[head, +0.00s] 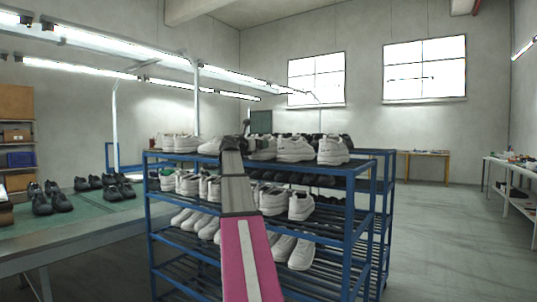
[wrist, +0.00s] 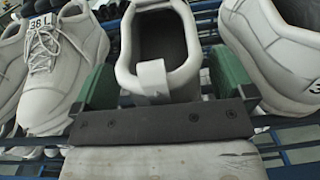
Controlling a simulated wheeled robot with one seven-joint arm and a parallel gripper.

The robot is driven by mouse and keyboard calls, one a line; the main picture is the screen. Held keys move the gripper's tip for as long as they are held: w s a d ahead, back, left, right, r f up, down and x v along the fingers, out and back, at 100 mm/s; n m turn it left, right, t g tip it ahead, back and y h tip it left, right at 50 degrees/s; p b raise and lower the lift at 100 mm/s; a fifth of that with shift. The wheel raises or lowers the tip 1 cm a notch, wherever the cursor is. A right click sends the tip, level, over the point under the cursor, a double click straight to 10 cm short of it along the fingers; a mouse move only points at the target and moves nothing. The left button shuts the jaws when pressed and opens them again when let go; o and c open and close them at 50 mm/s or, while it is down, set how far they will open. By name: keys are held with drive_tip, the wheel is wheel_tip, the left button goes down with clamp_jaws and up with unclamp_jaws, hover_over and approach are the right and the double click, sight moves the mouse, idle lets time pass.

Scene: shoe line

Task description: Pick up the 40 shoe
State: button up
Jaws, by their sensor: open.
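White shoes stand on the blue rack's (head: 348,232) top shelf in the head view. In the wrist view a white shoe (wrist: 122,72) stands heel toward me, its dark opening and pale heel loop facing up. My gripper (wrist: 162,82) is open, its green fingers on either side of this shoe's heel; whether they touch it I cannot tell. No size label shows on this shoe. Another white shoe (wrist: 268,50) at the right has a partly cut-off label. I cannot make out a "40" anywhere.
Neighbouring shoes stand close on both sides of my gripper. Lower rack shelves hold more white shoes (head: 301,206). A green-topped table (head: 95,222) with dark shoes is at the left. A white table (head: 515,172) with items stands at the right; the floor between is clear.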

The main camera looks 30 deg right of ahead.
drive_tip(key=shift+d, duration=0.2)
drive_tip(key=shift+c, duration=0.3)
drive_tip(key=c, duration=0.8)
